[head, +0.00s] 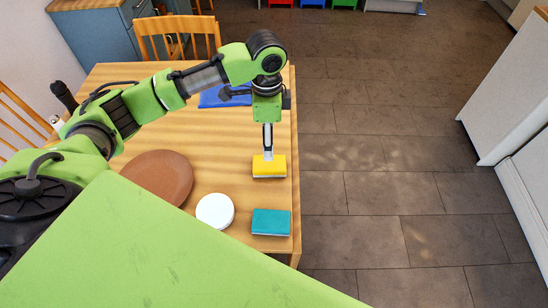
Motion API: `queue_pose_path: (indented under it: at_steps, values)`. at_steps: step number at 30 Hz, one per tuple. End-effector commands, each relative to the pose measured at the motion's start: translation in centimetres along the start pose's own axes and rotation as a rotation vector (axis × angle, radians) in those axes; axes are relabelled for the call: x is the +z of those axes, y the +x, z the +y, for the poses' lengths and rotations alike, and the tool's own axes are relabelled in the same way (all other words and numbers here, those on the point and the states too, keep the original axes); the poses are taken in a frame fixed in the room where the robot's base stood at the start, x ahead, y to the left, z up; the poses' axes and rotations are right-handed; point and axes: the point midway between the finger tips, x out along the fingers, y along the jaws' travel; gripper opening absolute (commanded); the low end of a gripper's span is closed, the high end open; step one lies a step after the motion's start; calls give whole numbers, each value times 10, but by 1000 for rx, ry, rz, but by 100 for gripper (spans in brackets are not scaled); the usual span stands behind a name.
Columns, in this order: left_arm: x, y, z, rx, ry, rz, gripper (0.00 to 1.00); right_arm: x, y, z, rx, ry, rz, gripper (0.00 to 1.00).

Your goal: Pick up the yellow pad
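The yellow pad (270,168) lies near the right edge of the wooden table, with a pale layer showing along its lower side. My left gripper (268,156) points down at it, and its fingertips overlap the pad's far part. The fingers are seen nearly edge-on, so I cannot tell whether they are open or closed on the pad. I also cannot tell whether the pad is touching the table. My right gripper is not in view.
On the wooden table (232,180) are a teal pad (271,222), a white round object (215,210), a brown plate (157,178) and a blue item (224,97) partly behind my arm. Wooden chairs (178,36) stand around it. The tiled floor to the right is clear.

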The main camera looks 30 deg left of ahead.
Motion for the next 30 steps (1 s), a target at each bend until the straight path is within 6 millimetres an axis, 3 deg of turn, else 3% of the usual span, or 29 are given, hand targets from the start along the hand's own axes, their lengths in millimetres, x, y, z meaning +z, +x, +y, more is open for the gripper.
queue_pose_path:
  at_steps: [6, 9, 17, 21, 25, 30]
  values:
    - [0, 45, 2, 5, 0, -3, 62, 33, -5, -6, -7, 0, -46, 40]
    - [0, 60, 1, 4, 1, -2, 62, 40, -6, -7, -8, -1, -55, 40]
    - [-1, 80, -1, 2, 0, -1, 62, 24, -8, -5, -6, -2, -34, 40]
    - [-2, 100, -5, 3, 0, -2, 62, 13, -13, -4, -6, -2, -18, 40]
    - [-3, 118, -6, 2, 1, -1, 62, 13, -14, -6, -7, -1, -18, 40]
    - [-3, 126, -6, 0, 2, -1, 62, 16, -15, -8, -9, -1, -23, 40]
